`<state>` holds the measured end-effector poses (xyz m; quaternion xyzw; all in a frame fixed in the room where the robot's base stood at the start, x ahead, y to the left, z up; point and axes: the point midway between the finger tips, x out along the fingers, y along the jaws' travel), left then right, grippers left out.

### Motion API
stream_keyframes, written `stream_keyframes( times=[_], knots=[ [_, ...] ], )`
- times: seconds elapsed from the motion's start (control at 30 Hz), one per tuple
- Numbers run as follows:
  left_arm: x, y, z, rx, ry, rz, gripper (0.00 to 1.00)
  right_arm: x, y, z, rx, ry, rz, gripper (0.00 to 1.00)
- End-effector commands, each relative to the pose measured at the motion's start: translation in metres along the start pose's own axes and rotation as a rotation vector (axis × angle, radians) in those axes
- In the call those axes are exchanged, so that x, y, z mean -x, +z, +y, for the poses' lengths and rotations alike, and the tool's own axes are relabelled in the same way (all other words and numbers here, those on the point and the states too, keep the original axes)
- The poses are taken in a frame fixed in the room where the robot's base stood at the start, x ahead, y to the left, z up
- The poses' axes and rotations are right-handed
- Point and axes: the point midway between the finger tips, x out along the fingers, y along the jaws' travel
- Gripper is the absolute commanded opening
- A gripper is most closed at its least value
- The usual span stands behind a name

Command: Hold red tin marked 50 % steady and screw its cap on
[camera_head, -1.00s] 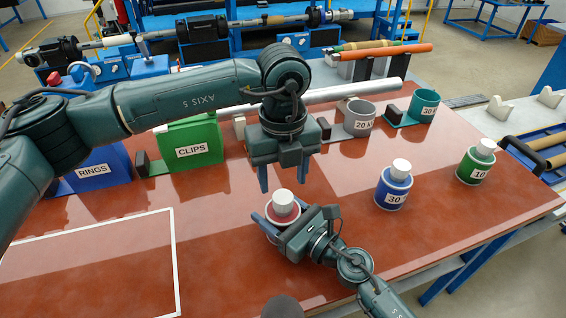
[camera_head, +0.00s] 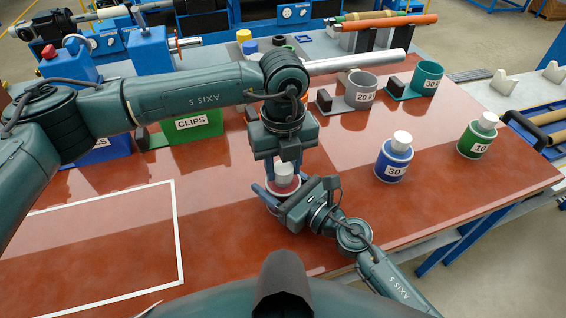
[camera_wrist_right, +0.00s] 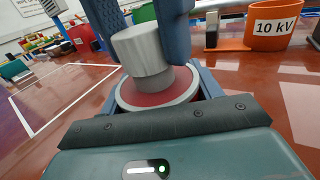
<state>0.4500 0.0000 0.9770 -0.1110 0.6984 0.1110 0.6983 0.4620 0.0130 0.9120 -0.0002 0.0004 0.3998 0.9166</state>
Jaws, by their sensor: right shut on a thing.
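The red tin (camera_head: 283,186) stands on the red-brown table in front of me, and its red top also shows in the right wrist view (camera_wrist_right: 158,92). Its 50 % mark is not visible. A pale grey cap (camera_head: 284,171) sits upright on the middle of the tin's top, also in the right wrist view (camera_wrist_right: 138,48). My right gripper (camera_head: 270,198) is shut around the tin's body from the front right. My left gripper (camera_head: 284,167) points straight down over the tin, with a blue finger on either side of the cap. I cannot tell whether these fingers touch the cap.
A blue tin marked 30 (camera_head: 393,162) and a green tin marked 10 (camera_head: 477,138) stand to the right, both capped. A green CLIPS bin (camera_head: 193,124) and grey 20 k-marked (camera_head: 361,91) and teal 30-marked (camera_head: 428,77) cups stand behind. The white-outlined table area at left is clear.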

Motion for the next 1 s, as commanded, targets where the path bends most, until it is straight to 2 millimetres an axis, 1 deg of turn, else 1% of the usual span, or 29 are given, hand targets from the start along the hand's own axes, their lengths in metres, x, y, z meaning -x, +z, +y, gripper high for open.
stream_keyframes(
  times=[0.03,0.27,0.37,0.47,0.57,1.0],
  knots=[
    [0.0001,0.0,0.0,0.0,0.0,0.0,0.28,0.0001,-0.0003,0.0001,-0.001,0.0,0.001,0.0],
    [0.0002,0.0,0.0,0.0,0.0,0.0,0.09,0.0001,-0.0003,0.0,-0.001,0.0,0.001,0.0],
    [0.0003,0.0,0.0,-0.01,0.0,0.0,0.08,0.0001,-0.0003,0.0,-0.001,0.0,0.001,0.0],
    [0.0003,0.0001,0.0,-0.09,0.0,0.0,0.08,0.0001,-0.0003,0.0,-0.001,0.0,0.001,0.0],
    [0.0003,0.0001,0.0,-0.269,0.0,-0.001,0.08,0.0001,-0.0003,-0.0001,-0.001,0.0,0.001,0.0],
    [-0.0009,0.0002,0.0,-1.282,0.001,-0.001,0.08,0.0001,-0.0004,-0.0001,0.0,0.0,0.001,0.0]
  ],
)
